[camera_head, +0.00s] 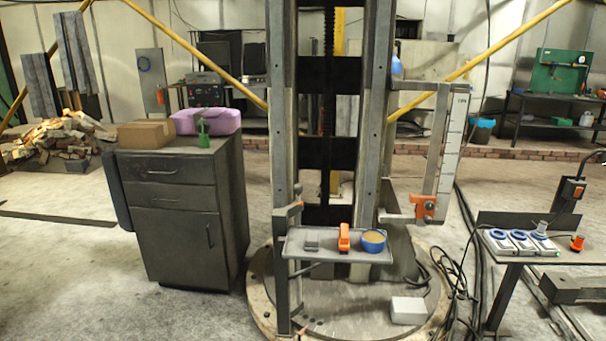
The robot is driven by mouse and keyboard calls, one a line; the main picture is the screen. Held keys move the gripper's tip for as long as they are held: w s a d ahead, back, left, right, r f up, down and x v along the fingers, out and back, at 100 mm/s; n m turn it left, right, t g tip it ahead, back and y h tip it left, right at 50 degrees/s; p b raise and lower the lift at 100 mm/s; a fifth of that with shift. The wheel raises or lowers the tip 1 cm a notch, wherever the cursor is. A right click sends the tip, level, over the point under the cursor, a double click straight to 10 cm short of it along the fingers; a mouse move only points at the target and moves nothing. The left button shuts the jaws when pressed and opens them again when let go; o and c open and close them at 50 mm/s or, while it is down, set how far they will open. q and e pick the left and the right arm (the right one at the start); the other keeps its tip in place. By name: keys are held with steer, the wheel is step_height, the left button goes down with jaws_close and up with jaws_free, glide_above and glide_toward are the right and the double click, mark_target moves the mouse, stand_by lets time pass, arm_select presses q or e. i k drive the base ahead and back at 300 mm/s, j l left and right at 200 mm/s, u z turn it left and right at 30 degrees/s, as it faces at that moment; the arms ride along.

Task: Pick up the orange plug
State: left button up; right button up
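A small orange piece (577,243), which looks like the orange plug, stands at the right end of the low table (515,258) at the right. It has a wide base and a narrower top. It is beside a row of pale units with blue rings (520,240). A grey piece of similar shape (541,228) stands at the rightmost unit. Another orange object (344,238) stands upright on the grey tray (300,256) on the column, between a grey block (312,241) and a blue round container (373,241). Neither of my grippers shows in this view.
The tall column (281,120) stands mid-picture on a round base. An arm with an orange clamp (424,207) juts right from it. A dark cabinet (178,210) stands left. Black cables (462,265) lie between column and table. A white box (408,310) is on the base.

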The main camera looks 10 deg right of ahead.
mark_target(577, 246)
steer(key=i+z, duration=0.4)
steer(key=i+j+z, duration=0.15)
steer(key=i+z, duration=0.3)
steer(key=i, duration=0.15)
steer(key=i+l+z, duration=0.1)
steer(key=i+z, duration=0.2)
steer(key=z, duration=0.15)
steer(key=i+z, duration=0.35)
steer(key=z, duration=0.15)
steer(key=i+z, duration=0.3)
steer(key=i, duration=0.3)
steer(key=i+l+u, duration=0.1)
steer(key=i, duration=0.25)
steer(key=i+l, duration=0.25)
steer(key=i+u, duration=0.05)
steer(key=i, duration=0.05)
